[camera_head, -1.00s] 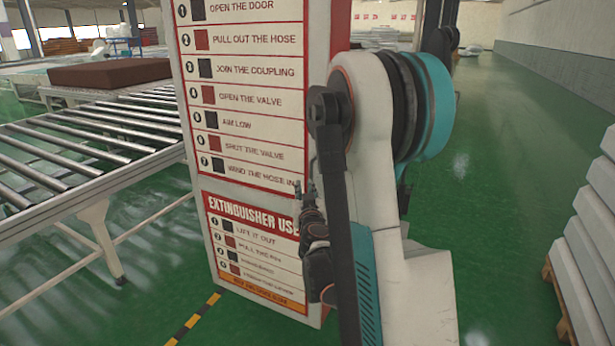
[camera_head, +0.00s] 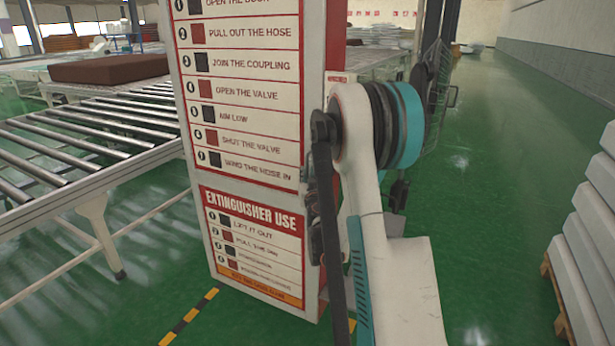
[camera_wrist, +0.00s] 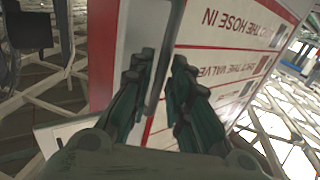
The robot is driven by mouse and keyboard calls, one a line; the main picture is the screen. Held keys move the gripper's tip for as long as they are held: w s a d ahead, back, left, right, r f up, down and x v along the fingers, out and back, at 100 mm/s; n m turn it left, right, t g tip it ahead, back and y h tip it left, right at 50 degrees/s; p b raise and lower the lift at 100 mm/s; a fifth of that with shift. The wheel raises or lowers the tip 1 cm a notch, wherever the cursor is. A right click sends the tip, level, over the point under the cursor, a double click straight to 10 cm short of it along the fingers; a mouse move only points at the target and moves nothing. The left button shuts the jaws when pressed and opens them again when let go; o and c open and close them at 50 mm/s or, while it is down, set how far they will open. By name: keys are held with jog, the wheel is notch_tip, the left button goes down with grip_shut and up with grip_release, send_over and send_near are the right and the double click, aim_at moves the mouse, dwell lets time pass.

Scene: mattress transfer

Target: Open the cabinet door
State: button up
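The cabinet (camera_head: 239,183) is a tall red-and-white box with printed hose and extinguisher instructions on its side. It stands left of my arm in the head view, and my arm covers much of its right part. In the wrist view the cabinet (camera_wrist: 222,72) shows its lettering upside down. My gripper (camera_wrist: 163,60) is open, its two dark fingers on either side of a narrow grey upright strip (camera_wrist: 170,35) at the cabinet. I cannot tell whether this strip is a handle or the door's edge, or whether the fingers touch it. The head view hides my fingers behind the arm.
A roller conveyor (camera_head: 85,140) runs along the left, with a brown mattress (camera_head: 108,68) farther back. A stack of pale slabs (camera_head: 590,225) on a pallet stands at the right. A wire cart (camera_head: 440,85) stands behind my arm. Green floor is clear between cart and stack.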

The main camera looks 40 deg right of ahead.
jog(key=shift+x, duration=1.15)
grip_shut()
jog(key=shift+a, duration=0.15)
